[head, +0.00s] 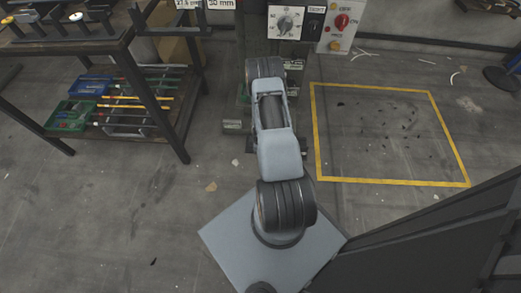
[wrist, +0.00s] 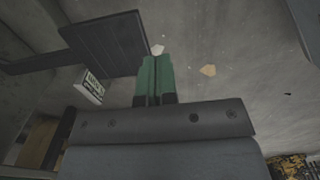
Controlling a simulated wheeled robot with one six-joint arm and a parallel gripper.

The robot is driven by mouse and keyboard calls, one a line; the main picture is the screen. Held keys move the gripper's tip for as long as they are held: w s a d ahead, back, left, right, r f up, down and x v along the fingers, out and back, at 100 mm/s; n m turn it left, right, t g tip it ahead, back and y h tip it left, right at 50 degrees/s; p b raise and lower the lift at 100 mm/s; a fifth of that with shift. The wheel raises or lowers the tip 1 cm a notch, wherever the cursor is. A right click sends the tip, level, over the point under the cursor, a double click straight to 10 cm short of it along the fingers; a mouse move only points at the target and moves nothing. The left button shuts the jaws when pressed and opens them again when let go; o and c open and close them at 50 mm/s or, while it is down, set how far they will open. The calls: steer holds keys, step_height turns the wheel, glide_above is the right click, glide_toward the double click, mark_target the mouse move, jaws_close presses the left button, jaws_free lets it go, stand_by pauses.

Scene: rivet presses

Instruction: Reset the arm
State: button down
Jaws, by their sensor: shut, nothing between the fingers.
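My arm shows in the middle of the head view, rising from my base plate and folded forward toward the press. My gripper (wrist: 156,58) shows in the wrist view as two green fingers lying side by side with only a thin seam between them. It is shut and empty. No object touches the fingertips; pale scraps on the floor show beyond them. In the head view the gripper is hidden by the arm, or too small to tell.
A press control panel with a dial (head: 286,22) and a red knob (head: 342,21) stands ahead. A dark workbench (head: 72,46) is at the left, with a green bin (head: 70,116) on its lower shelf. A yellow-taped floor square (head: 390,182) at the right holds only small scraps.

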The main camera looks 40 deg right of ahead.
steer(key=shift+s+r, duration=0.1)
steer(key=shift+r, duration=0.4)
steer(key=w+a+r+m+t+p, duration=0.1)
steer(key=w+a+r+p, duration=0.3)
steer(key=r, duration=1.1)
steer(key=a+r+m+p, duration=0.2)
steer(key=r+p, duration=0.5)
steer(key=r, duration=0.8)
steer(key=w+a+r+m+t+p, duration=0.1)
steer(key=w+a+r+p, duration=0.3)
steer(key=r, duration=1.1)
steer(key=s+a+r+m+p, duration=0.1)
steer(key=s+a+r+p, duration=0.2)
steer(key=r, duration=0.7)
steer(key=s+a+r+m+t+p, duration=0.1)
steer(key=s+a+r+m+p, duration=0.1)
steer(key=s+a+r+p, duration=0.2)
steer(key=s+a+r+m+p, duration=0.2)
steer(key=s+a+r+p, duration=0.2)
steer(key=s+r+p, duration=0.5)
steer(key=w+v, duration=0.1)
steer(key=v, duration=0.7)
steer(key=shift+w+r, duration=0.25)
steer(key=shift+r, duration=0.3)
